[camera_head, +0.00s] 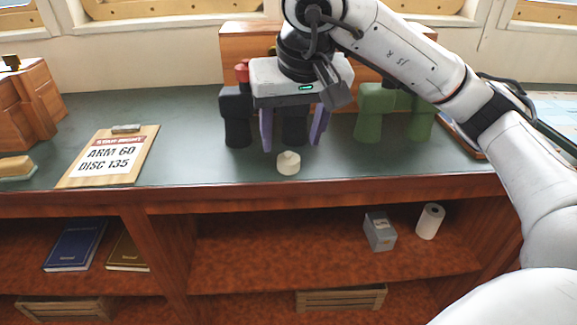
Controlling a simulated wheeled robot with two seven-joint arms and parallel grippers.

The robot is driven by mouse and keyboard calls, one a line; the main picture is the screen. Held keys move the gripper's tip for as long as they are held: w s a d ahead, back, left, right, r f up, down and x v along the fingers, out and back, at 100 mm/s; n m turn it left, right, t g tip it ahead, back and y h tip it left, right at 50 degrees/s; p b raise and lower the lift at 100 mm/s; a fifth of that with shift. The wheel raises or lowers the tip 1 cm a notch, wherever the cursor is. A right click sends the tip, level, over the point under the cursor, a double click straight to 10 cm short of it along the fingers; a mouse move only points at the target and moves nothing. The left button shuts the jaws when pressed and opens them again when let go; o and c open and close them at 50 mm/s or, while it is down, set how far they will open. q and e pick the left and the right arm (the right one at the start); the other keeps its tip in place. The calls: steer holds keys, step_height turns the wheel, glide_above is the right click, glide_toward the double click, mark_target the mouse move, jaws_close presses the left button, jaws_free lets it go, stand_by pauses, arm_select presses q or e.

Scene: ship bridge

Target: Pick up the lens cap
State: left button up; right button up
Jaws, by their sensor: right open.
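A small cream, round piece with a knob on top (288,163), which looks like the lens cap, stands on the dark green desktop (190,130) near its front edge. My right gripper (291,145) is above and slightly behind it, pointing down. Its two purple fingers are spread apart with no object held between them. Black binoculars (237,118) stand behind the fingers, partly hidden by the gripper. My left gripper is not in view.
Green binoculars (371,115) stand to the right of the gripper. A clipboard (112,158) lies on the left, and a wooden box (28,102) is at the far left. The shelf below holds a grey box (380,232) and a white roll (430,221).

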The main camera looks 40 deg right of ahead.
mark_target(289, 154)
steer(key=shift+x, duration=3.2)
steer(key=shift+d+r, duration=0.1)
steer(key=c, duration=1.1)
